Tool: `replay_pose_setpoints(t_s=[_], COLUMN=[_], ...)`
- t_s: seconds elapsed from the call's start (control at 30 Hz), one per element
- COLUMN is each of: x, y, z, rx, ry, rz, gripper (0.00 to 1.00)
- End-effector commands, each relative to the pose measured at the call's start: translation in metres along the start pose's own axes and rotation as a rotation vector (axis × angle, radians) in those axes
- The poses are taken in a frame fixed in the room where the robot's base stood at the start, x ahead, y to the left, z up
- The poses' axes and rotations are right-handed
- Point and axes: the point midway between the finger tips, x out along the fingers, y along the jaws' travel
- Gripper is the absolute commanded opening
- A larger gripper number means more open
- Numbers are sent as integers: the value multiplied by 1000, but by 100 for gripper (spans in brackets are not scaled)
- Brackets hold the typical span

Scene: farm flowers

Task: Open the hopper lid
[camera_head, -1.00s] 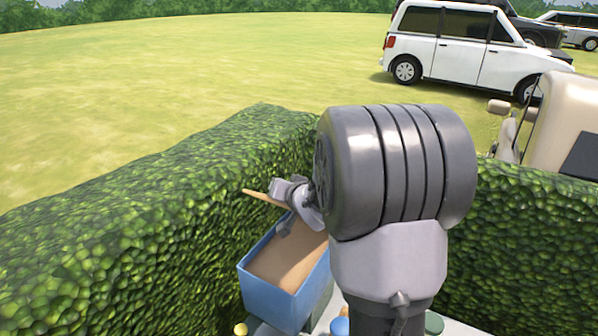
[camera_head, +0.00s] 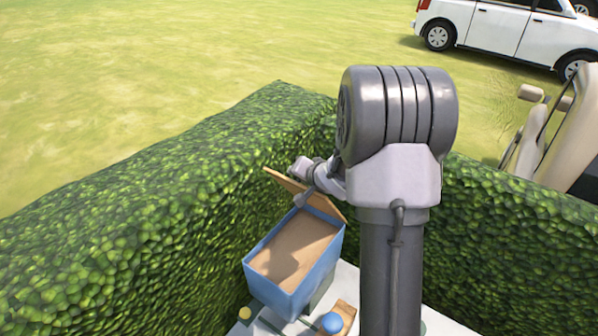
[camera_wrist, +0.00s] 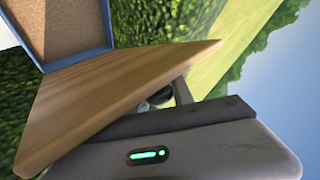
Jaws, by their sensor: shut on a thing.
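The blue hopper (camera_head: 328,252) stands in the corner of the hedge, its top open and its brown inside showing. Its wooden lid (camera_head: 288,183) is raised at the back edge and tilted up. My gripper (camera_head: 303,197) is at the lid, partly hidden by my own arm. In the wrist view the lid (camera_wrist: 110,85) lies across the picture against the gripper (camera_wrist: 165,95), with the hopper rim (camera_wrist: 75,58) at the upper left. The gripper is shut on the lid, though the fingertips are mostly hidden.
A hedge (camera_head: 150,200) runs close on the left and another (camera_head: 500,225) on the right. A white surface (camera_head: 345,285) in front of the hopper bears a blue round thing (camera_head: 331,323) and a yellow ball (camera_head: 244,313). A white car (camera_head: 505,30) stands on the grass beyond.

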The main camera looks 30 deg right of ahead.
Motion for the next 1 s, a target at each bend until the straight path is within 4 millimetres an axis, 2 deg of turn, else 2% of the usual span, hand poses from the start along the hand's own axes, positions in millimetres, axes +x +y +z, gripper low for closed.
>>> replay_pose_setpoints(t_s=[0.2, 0.23, 0.3, 0.67, 0.77, 1.0], x=[0, 0, 0, -3, -17, -78], y=[1, 1, 1, 0, 0, 0], z=[1, 1, 1, 0, 0, -1], rx=[0, 0, 0, 0, -1, -2], ry=[-2, -2, -1, 0, 2, 3], rz=[1, 1, 1, 0, 0, 0], gripper=[0, 34, 48, 48, 48, 48])
